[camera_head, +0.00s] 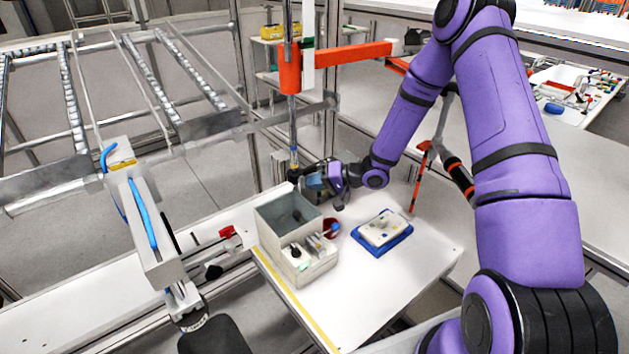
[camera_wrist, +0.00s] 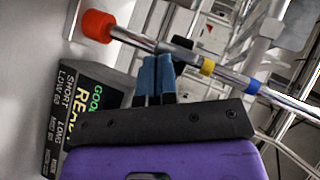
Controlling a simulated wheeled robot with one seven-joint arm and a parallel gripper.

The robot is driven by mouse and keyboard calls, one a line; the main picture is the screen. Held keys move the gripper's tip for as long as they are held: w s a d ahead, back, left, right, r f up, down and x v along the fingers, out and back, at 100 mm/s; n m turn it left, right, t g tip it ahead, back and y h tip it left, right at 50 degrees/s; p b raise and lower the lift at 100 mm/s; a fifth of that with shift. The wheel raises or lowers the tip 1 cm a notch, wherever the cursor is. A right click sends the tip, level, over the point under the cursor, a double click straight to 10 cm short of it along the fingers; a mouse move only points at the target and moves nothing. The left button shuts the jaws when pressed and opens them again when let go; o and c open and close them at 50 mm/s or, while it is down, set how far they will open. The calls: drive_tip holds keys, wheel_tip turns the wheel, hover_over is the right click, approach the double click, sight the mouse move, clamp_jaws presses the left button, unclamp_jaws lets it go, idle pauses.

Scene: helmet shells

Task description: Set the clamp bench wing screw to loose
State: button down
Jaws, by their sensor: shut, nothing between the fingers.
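I cannot make out a wing screw or a bench that is clearly the clamp bench in either view. My gripper (camera_wrist: 156,76) shows its two blue fingers together, with nothing held. Its fingertips are near a metal rod (camera_wrist: 235,78) with a red-orange end, a yellow band and a blue band. I cannot tell whether they touch it. In the head view my gripper (camera_head: 308,178) is beyond the grey box, near the foot of a vertical metal post (camera_head: 292,110). Its fingers are too small there to see clearly.
A dark panel with printed words (camera_wrist: 80,105) stands left of my fingers. The table's front is clear.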

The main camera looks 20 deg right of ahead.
drive_tip(key=shift+s+a+f, duration=0.15)
drive_tip(key=shift+s+f, duration=0.1)
drive_tip(key=shift+f, duration=0.25)
drive_tip(key=shift+w+r, duration=0.1)
drive_tip(key=shift+r, duration=0.05)
idle(0.5)
